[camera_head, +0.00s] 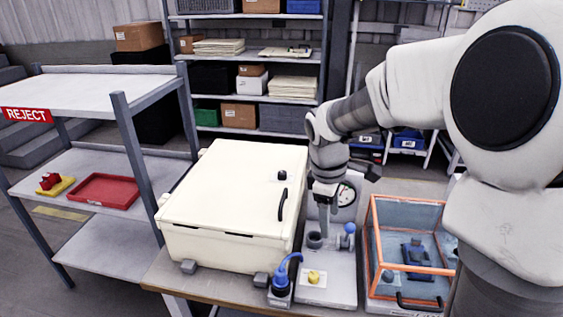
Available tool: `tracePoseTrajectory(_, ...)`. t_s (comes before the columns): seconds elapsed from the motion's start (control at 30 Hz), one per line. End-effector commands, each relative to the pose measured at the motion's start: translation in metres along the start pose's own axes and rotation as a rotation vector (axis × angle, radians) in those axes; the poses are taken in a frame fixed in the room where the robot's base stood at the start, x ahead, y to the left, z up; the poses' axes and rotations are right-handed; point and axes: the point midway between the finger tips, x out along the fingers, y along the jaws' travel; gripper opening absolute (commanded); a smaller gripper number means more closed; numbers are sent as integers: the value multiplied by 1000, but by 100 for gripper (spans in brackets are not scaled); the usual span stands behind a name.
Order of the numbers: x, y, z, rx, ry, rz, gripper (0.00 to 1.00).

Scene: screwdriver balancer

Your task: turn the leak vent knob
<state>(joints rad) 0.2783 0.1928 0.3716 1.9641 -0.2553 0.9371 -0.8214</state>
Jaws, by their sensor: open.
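My gripper (325,200) points down over the grey fixture plate (340,284), between the cream box and the orange-framed case. Its fingers are small in view, apart, with nothing visible between them. Below them is a dark round socket (314,240). A yellow knob (313,277) sits on a pale label at the front of the plate, in front of and below my gripper, apart from it. A blue-topped post (348,230) stands right of my gripper. A round dial gauge (346,194) is behind it. I cannot tell for certain which part is the leak vent knob.
A cream lidded box (225,205) with a black handle stands left. A blue plug with a cable (280,277) is at the bench's front edge. An orange-framed clear case (405,250) stands right. A REJECT rack (90,92) with a red tray (104,190) is far left.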

Motion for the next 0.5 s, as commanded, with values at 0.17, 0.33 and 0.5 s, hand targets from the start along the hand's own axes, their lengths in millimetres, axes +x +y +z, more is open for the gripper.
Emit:
tracePoseTrajectory(0.17,51,22,-23,-210,17,-87,71)
tracePoseTrajectory(0.33,88,35,-39,-365,56,-142,71)
tracePoseTrajectory(0.5,107,41,-46,-442,84,-166,71)
